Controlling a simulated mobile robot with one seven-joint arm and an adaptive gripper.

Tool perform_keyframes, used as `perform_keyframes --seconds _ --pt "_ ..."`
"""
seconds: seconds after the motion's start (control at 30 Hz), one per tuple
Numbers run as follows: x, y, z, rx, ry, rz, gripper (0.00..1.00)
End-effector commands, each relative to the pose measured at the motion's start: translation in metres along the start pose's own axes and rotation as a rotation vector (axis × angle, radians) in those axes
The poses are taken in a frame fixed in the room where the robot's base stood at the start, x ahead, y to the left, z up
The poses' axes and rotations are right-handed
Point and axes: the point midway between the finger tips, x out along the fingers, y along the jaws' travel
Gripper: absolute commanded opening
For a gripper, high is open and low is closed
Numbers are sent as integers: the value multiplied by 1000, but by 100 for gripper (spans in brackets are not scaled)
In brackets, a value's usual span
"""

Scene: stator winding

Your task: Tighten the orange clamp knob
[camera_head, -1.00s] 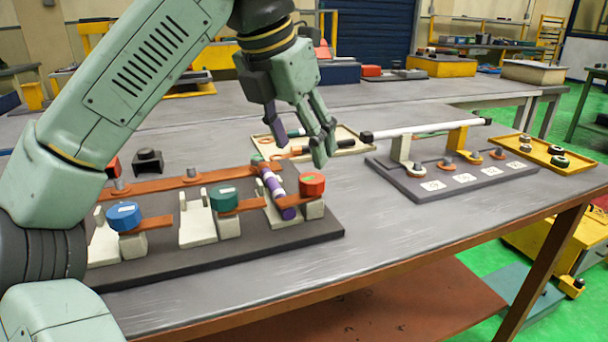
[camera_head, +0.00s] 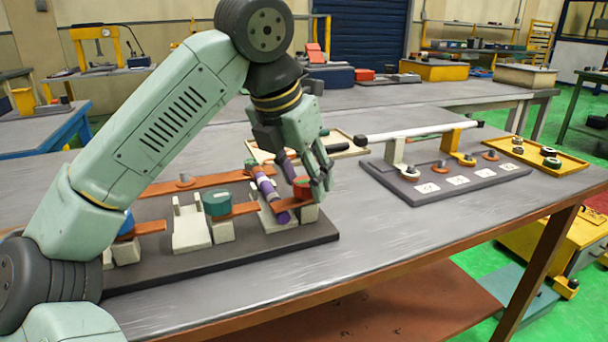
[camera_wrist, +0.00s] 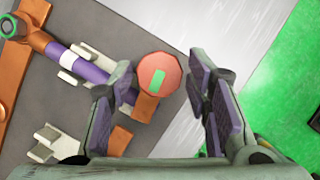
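The orange clamp knob (camera_head: 302,187) stands at the right end of the dark fixture board, on a small beige block. In the wrist view the knob (camera_wrist: 159,76) is a round orange-red disc with a green mark on top, joined to an orange clamp bar (camera_wrist: 145,106). My gripper (camera_head: 308,178) is at the knob and partly hides it in the head view. In the wrist view my gripper (camera_wrist: 160,66) is open, with one finger on each side of the knob. Small gaps seem to show; contact cannot be told. A purple rod (camera_wrist: 90,71) with a white band lies beside the knob.
A teal knob (camera_head: 217,203) and a partly hidden blue knob (camera_head: 127,224) stand further left on the board (camera_head: 200,263). A grey stand (camera_head: 440,190) with a white bar is to the right, near a yellow tray (camera_head: 560,163). The table front is clear.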

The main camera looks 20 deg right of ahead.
Motion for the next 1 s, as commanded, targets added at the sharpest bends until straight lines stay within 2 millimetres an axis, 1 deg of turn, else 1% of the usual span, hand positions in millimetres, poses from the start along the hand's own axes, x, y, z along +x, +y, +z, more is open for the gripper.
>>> perform_keyframes --seconds 0.03,0.5,0.53,0.73,0.97,1.0 --pt "0 0 0 0 0 0 39" --pt "0 0 0 1 0 0 8" --pt "0 0 0 1 0 -1 8" --pt "-2 1 0 54 1 -22 8" --pt "0 0 0 58 0 -23 8" --pt "0 0 0 57 0 -23 38"
